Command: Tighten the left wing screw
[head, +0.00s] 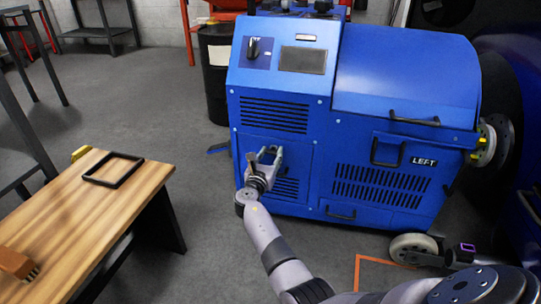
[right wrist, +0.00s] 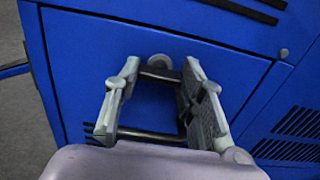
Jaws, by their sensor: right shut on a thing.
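The blue dynamometer (head: 400,75) stands at the centre right, with a "LEFT" label on its side. At its right end is a round metal hub (head: 487,145) with small yellow parts; I cannot tell whether one is the left wing screw. My right gripper (head: 264,155) is at the lower front panel (head: 298,165), well left of the hub. In the right wrist view its fingers (right wrist: 160,85) stand apart, shut on a dark bar (right wrist: 160,75) in front of the panel. A round grey piece (right wrist: 163,62) shows just behind the bar. My left gripper is not in view.
A wooden bench (head: 75,215) at the left carries a black frame (head: 113,156) and a brown block (head: 17,263). Black handles (head: 415,121) stick out from the machine. A caster wheel (head: 415,248) is at its lower right. Grey floor lies between bench and machine.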

